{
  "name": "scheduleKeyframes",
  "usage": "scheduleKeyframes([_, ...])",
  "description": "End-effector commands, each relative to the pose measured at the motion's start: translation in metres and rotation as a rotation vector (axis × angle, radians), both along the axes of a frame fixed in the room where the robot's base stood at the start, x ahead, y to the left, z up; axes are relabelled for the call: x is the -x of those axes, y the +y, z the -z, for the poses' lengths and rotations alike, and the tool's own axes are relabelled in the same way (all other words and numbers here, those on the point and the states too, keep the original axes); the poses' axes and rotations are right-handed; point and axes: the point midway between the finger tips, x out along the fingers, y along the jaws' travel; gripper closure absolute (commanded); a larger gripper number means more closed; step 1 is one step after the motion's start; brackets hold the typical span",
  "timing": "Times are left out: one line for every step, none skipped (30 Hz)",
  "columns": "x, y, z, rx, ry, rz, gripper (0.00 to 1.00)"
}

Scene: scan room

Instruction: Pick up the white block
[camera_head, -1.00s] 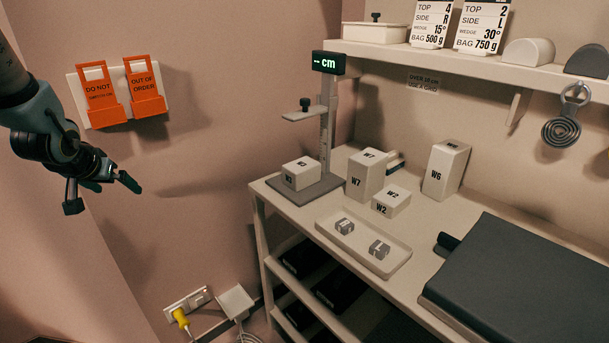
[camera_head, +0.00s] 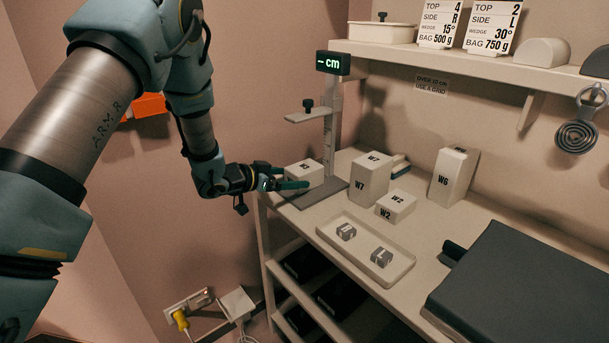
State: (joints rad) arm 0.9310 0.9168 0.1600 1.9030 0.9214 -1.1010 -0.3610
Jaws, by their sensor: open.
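Several white blocks are on the table. One, its label seeming to read W3, (camera_head: 306,172) sits on the grey base of the height gauge (camera_head: 327,190). The tall W7 block (camera_head: 371,180), the low W2 block (camera_head: 396,205) and the tall W6 block (camera_head: 452,176) stand to its right. My gripper (camera_head: 290,178) is open at the table's left edge, in front of the block on the gauge, and its green fingers overlap that block's lower front in the picture. I cannot tell whether they touch it.
The gauge's post and arm (camera_head: 308,114) rise behind and above its block. A shallow tray (camera_head: 398,274) with two small grey cubes lies in front of the W2 block. A dark grey pad (camera_head: 525,285) covers the right side. A shelf (camera_head: 480,62) runs above the table.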

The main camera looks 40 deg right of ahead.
Motion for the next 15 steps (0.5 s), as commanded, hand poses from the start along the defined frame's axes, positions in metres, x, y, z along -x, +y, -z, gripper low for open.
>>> scheduleKeyframes([0.0, -0.003, 0.0, 0.0, -0.001, 0.0, 0.0])
scheduleKeyframes([0.001, -0.005, 0.001, 0.0, -0.001, 0.0, 0.0])
scheduleKeyframes([0.002, -0.009, 0.002, 0.0, -0.001, 0.001, 0.0])
scheduleKeyframes([0.003, -0.013, 0.003, -0.001, 0.0, 0.002, 0.0])
scheduleKeyframes([0.004, -0.017, 0.005, -0.002, -0.001, 0.004, 0.0])
scheduleKeyframes([0.005, -0.023, 0.007, -0.002, -0.001, 0.003, 0.0])
scheduleKeyframes([0.006, -0.027, 0.009, -0.002, -0.001, 0.003, 0.0])
scheduleKeyframes([0.006, -0.031, 0.01, -0.002, -0.001, 0.003, 0.0])
scheduleKeyframes([0.005, -0.036, 0.013, -0.002, -0.001, 0.0, 0.0])
scheduleKeyframes([0.005, -0.04, 0.014, -0.001, -0.001, 0.0, 0.0])
scheduleKeyframes([0.005, -0.043, 0.015, -0.001, -0.001, -0.001, 0.0])
scheduleKeyframes([0.005, -0.046, 0.016, 0.0, -0.001, -0.001, 0.0])
scheduleKeyframes([0.005, -0.047, 0.017, 0.0, -0.001, -0.001, 0.0])
scheduleKeyframes([0.005, -0.049, 0.018, 0.0, -0.001, -0.001, 0.0])
scheduleKeyframes([0.005, -0.049, 0.018, 0.0, -0.001, -0.002, 0.0])
